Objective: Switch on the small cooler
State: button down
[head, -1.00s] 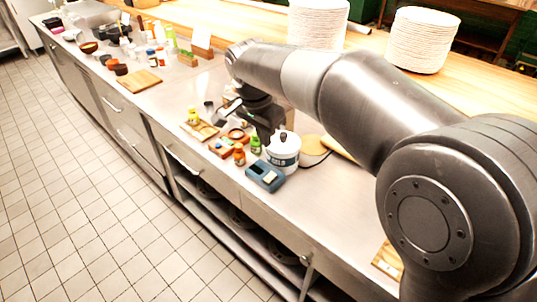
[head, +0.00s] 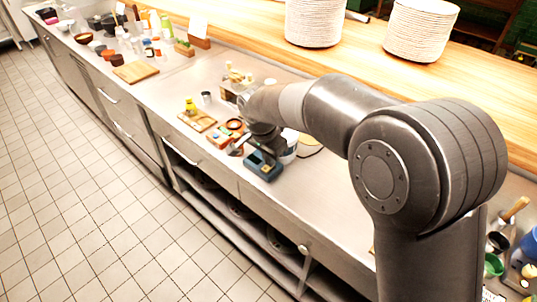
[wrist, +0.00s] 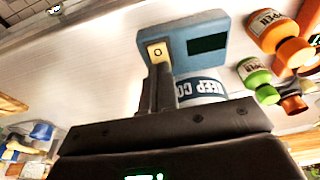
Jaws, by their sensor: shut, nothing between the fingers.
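The small cooler is a white round tub with a blue band. It shows partly behind my wrist in the head view (head: 290,152), and its band with "KEEP CO" lettering shows behind my fingers in the wrist view (wrist: 203,88). A blue box (head: 259,172) with a dark panel stands beside it, also seen in the wrist view (wrist: 205,42). A cream switch (wrist: 157,51) marked "O" is on the box. My gripper (wrist: 161,72) is shut and empty, its tips right at the switch's lower edge. I cannot tell whether they touch it.
Orange (wrist: 273,33) and green (wrist: 255,73) bottles stand close beside the box. A small board with a yellow-topped bottle (head: 190,104) lies further left. Plate stacks (head: 421,30) stand on the wooden shelf. The steel counter in front of the box is narrow.

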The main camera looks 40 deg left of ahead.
jog(key=shift+w+d+f+g, duration=0.1)
jog(key=shift+w+f+g, duration=0.3)
jog(key=shift+g, duration=0.3)
jog(key=shift+w+f+g, duration=0.2)
jog(key=shift+f+g, duration=0.1)
jog(key=shift+g, duration=0.8)
jog(key=shift+d, duration=0.1)
jog(key=shift+s, duration=0.85)
jog(key=shift+s+a, duration=0.2)
jog(key=shift+s, duration=0.2)
jog(key=w+r, duration=0.3)
jog(key=r, duration=1.2)
